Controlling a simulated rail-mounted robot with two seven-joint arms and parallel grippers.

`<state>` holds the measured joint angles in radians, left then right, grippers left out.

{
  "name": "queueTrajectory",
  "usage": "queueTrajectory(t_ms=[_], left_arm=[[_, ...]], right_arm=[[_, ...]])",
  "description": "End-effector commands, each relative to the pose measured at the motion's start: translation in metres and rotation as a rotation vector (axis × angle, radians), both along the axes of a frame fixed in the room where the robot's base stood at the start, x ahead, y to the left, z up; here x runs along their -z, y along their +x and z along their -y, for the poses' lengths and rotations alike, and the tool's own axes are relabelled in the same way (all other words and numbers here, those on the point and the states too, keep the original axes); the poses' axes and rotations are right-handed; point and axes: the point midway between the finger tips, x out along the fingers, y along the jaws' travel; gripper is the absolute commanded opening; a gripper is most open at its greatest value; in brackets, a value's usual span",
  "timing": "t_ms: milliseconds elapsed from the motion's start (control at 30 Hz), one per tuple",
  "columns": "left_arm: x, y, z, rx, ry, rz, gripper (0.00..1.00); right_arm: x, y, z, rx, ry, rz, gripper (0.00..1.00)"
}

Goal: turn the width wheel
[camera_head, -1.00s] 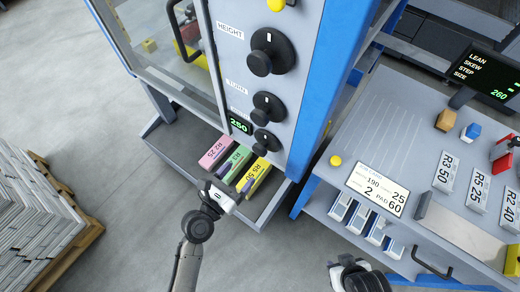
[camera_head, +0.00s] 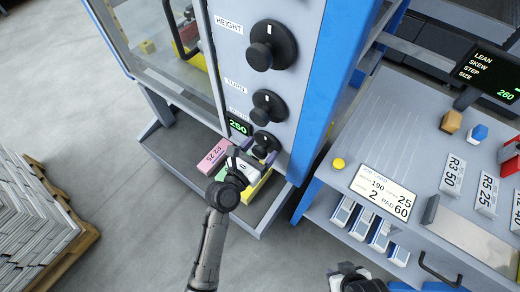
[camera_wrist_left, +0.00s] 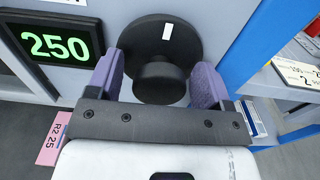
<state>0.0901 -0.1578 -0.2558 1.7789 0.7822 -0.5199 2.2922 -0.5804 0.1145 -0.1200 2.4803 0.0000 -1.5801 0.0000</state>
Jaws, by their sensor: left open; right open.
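The width wheel (camera_head: 266,142) is the lowest and smallest of the black wheels on the grey machine face, partly behind my left gripper in the head view. In the left wrist view the wheel (camera_wrist_left: 160,58) shows a white mark at its top and a round knob (camera_wrist_left: 160,84) in front. My left gripper (camera_head: 256,156) is open, its purple pads on either side of the knob with gaps visible. The green display (camera_head: 238,126) beside it reads 250. My right gripper (camera_head: 352,278) is at the bottom edge, partly cut off.
The height wheel (camera_head: 271,45) and a middle wheel (camera_head: 269,106) are above. Pink (camera_head: 214,158), green and yellow blocks lie in the tray below. A table with a job card (camera_head: 383,193) is at right, and a newspaper stack (camera_head: 32,215) at left.

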Motion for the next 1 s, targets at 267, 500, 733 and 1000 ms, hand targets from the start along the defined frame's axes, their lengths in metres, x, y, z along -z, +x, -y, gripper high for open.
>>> queueTrajectory(t_ms=[267,500,733,1000], left_arm=[[0.0,0.0,0.0,0.0,0.0,0.0,0.6],[0.0,0.0,0.0,0.0,0.0,0.0,0.37],[0.0,0.0,0.0,0.0,0.004,0.003,0.27],[-0.002,-0.001,0.001,0.001,0.083,0.059,0.27]], right_arm=[[0.0,0.0,0.003,-0.006,-0.01,-0.001,0.43],[0.0,0.0,0.003,-0.007,-0.011,0.0,0.43],[0.0,0.0,0.002,-0.006,-0.008,-0.001,0.43],[-0.012,0.0,0.0,-0.002,-0.002,-0.001,0.43]])
